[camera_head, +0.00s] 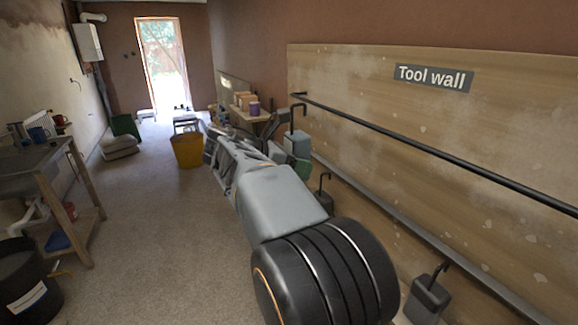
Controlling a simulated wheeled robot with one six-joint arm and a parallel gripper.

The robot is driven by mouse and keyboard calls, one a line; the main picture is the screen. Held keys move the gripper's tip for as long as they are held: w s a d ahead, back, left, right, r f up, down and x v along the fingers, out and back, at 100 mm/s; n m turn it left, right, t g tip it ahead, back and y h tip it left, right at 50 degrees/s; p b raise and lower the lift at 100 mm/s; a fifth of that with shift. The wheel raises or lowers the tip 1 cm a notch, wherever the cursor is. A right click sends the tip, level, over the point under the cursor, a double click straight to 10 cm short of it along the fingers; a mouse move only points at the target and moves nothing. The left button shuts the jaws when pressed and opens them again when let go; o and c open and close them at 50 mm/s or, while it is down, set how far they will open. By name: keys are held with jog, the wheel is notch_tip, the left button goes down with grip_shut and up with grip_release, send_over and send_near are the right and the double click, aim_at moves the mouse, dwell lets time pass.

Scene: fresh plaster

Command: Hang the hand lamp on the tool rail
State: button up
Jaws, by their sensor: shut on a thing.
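The tool rail (430,150) is a long black bar along the wooden tool wall panel on the right. A grey-green block with a tall black hook, which looks like the hand lamp (298,144), is upright near the rail's far end. My gripper (284,140) is at its left side, shut on it, with the fingers mostly hidden by my own arm. The hook's top is close to the rail's far end in the picture. I cannot tell whether it touches the rail or is apart from it.
Two dark hooked blocks, one further off (323,199) and one nearer (428,298), are by the lower grey bar (400,226). A yellow bucket (187,151) stands beyond my arm. A workbench (35,165) and black bin (25,285) are left. The middle floor is clear.

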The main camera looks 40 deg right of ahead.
aim_at(289, 148)
jog(key=d+r+b+x, duration=0.1)
jog(key=r+b+x, duration=0.2)
jog(key=x, duration=1)
jog(key=shift+s+d+b, duration=0.2)
jog(key=shift+s+b, duration=0.1)
jog(key=shift+b, duration=0.05)
dwell(0.4)
jog(key=shift+f, duration=0.15)
jog(key=o, duration=1.1)
jog(key=shift+o, duration=0.2)
jog(key=v, duration=1.3)
jog(key=shift+w+a, duration=0.15)
jog(key=shift+a, duration=0.2)
